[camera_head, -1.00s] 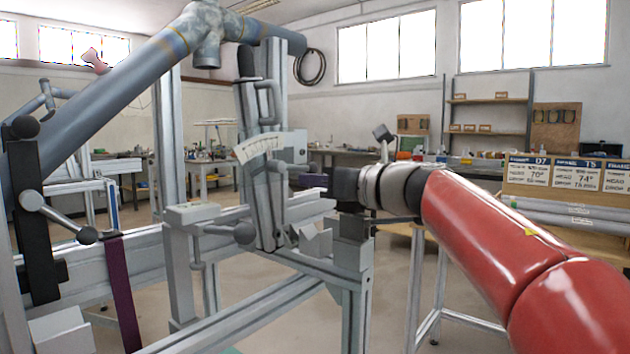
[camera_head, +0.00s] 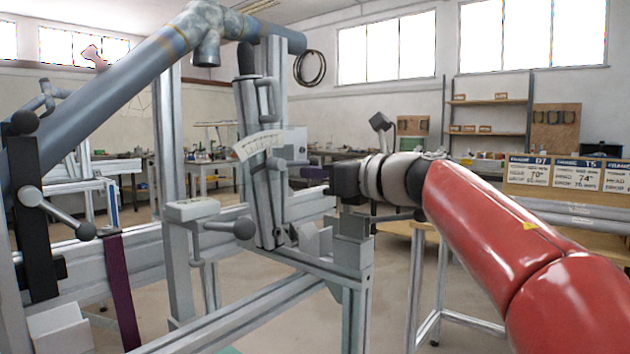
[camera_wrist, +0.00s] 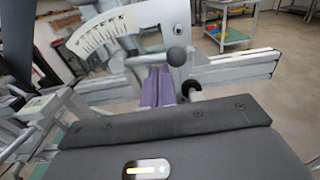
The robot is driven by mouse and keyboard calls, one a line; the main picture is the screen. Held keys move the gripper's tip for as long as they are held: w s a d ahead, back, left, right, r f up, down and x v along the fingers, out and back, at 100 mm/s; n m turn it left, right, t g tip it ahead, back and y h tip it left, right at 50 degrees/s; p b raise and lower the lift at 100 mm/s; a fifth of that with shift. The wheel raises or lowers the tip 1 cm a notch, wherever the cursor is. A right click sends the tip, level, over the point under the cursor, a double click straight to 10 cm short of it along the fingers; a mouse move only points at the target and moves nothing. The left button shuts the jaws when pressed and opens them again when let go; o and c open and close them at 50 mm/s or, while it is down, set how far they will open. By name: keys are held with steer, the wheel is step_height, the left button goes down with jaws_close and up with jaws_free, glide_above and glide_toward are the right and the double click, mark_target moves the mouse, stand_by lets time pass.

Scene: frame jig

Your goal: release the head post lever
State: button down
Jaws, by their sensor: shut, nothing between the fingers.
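The head post (camera_head: 262,190) is a tilted grey upright with a curved white scale (camera_head: 258,145) under the blue frame tube. I cannot tell for sure which is the head post lever. My gripper (camera_head: 324,188) is shut and empty, just right of the post; its fingertips are hard to make out. The wrist view shows the scale (camera_wrist: 100,36) and a ball knob (camera_wrist: 176,56) ahead. Contact cannot be told.
A grey support block (camera_head: 352,247) stands directly below my gripper. A black clamp with a ball lever (camera_head: 62,215) and a purple strap (camera_head: 120,290) are at the left. Silver rails cross the lower front. A board of dimension cards (camera_head: 570,178) is at the right.

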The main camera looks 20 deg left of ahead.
step_height(320, 180, up, 2)
steer(key=n+b, duration=0.1)
steer(key=n, duration=0.4)
steer(key=shift+r, duration=0.2)
steer(key=r+n, duration=0.1)
steer(key=n, duration=0.1)
steer(key=r+n, duration=0.1)
steer(key=shift+s+a+r+n, duration=0.15)
steer(key=shift+s+n, duration=0.2)
steer(key=shift+n, duration=0.05)
stand_by(0.4)
